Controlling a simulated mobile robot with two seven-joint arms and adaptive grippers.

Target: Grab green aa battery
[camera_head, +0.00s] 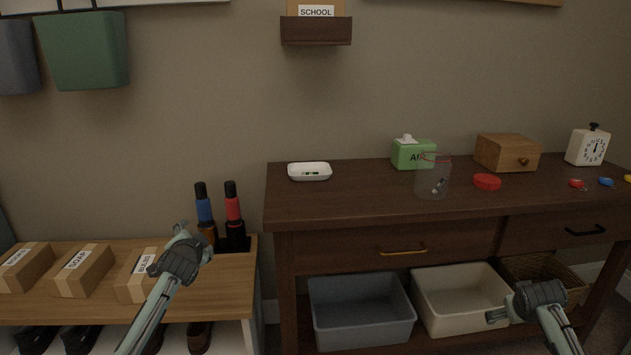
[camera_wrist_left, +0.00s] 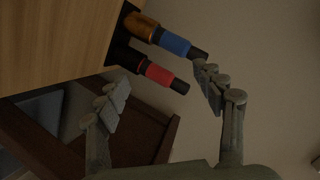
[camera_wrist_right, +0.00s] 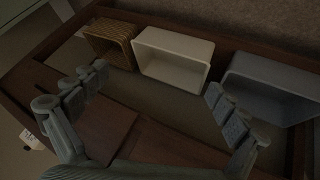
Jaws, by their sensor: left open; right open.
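Small green pieces (camera_head: 311,174) lie in a white dish (camera_head: 295,172) at the left end of the dark table; they are too small to tell clearly as batteries. A clear jar (camera_head: 432,186) on the table holds small dark and pale pieces. My left gripper (camera_head: 194,238) is open and empty in front of the two bottles, left of the table. My right gripper (camera_head: 506,304) is open and empty, low in front of the bins under the table.
A red lid (camera_head: 487,181), a wooden box (camera_head: 507,153) and a clock (camera_head: 588,147) stand on the table. A blue-banded bottle (camera_head: 204,210) and a red-banded bottle (camera_head: 234,215) stand near my left gripper. Cartons (camera_head: 83,270) sit on the bench. The front left tabletop is clear.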

